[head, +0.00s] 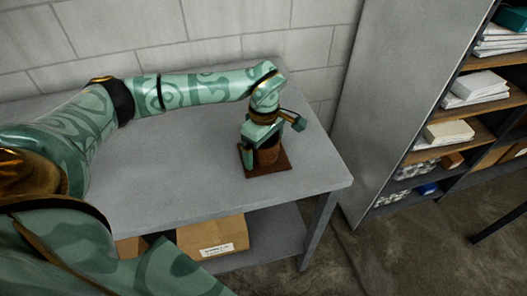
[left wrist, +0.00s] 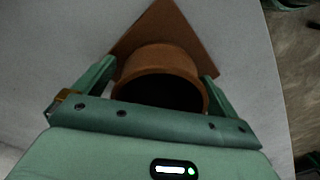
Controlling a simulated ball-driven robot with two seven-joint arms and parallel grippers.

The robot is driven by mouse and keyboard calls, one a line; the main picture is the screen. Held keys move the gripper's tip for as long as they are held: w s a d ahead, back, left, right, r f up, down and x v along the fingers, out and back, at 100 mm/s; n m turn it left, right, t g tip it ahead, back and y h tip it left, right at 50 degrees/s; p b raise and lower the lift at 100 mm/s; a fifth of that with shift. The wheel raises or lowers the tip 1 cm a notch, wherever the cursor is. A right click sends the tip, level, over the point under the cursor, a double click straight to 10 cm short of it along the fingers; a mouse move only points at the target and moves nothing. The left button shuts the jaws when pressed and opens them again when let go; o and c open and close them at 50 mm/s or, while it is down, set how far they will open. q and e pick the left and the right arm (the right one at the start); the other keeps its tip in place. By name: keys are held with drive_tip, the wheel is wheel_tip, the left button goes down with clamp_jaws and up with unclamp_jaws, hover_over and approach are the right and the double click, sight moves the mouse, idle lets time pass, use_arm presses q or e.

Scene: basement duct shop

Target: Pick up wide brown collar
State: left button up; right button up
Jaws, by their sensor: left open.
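The wide brown collar (head: 267,157) stands upright on a square brown plate (head: 284,164) near the right end of the grey table. In the left wrist view the collar (left wrist: 160,57) is a round, hollow ring with a dark opening, and a corner of the plate (left wrist: 155,22) shows beyond it. My left gripper (head: 268,146) is above the collar and open, pointing down. In the left wrist view its two fingers (left wrist: 157,82) stand on either side of the collar, with no clear grip on it. My right gripper is not in view.
The grey table (head: 190,165) is otherwise bare, with a block wall behind it. Cardboard boxes (head: 212,236) lie on its lower shelf. A grey cabinet side (head: 395,90) and shelves with white stacks (head: 475,88) stand to the right.

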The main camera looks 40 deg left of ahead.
use_arm(q)
drive_tip(key=c, duration=1.1)
drive_tip(key=shift+c, duration=0.2)
